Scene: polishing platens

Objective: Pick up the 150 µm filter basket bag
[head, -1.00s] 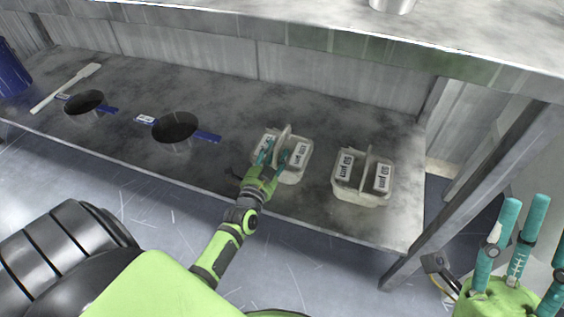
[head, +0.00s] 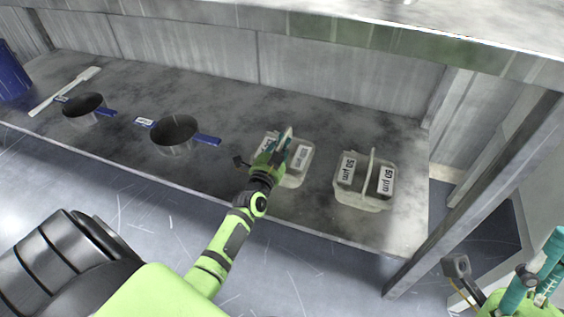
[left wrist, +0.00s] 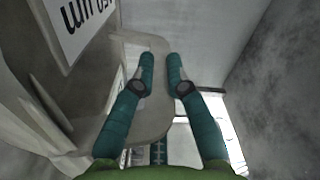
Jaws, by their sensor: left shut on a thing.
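The filter basket bag (head: 297,178) is a pale, two-part basket with white labels and an upright middle handle, standing on the grey shelf. Its label (left wrist: 85,22) is cut off and upside down in the left wrist view, so I cannot read the full number. My left gripper (head: 282,146) reaches in from the front and is shut on the handle. In the left wrist view its teal fingers (left wrist: 163,68) pinch the pale handle strip (left wrist: 152,105) between them. My right gripper (head: 537,277) is at the lower right corner, partly cut off, its fingers apart and empty.
A similar basket labelled 50 µm (head: 364,194) stands just to the right. Two dark pots (head: 176,148) with blue handles and a white paddle (head: 64,90) lie left on the shelf (head: 225,112). An upper shelf (head: 400,48) overhangs the back; a metal leg (head: 480,190) stands at right.

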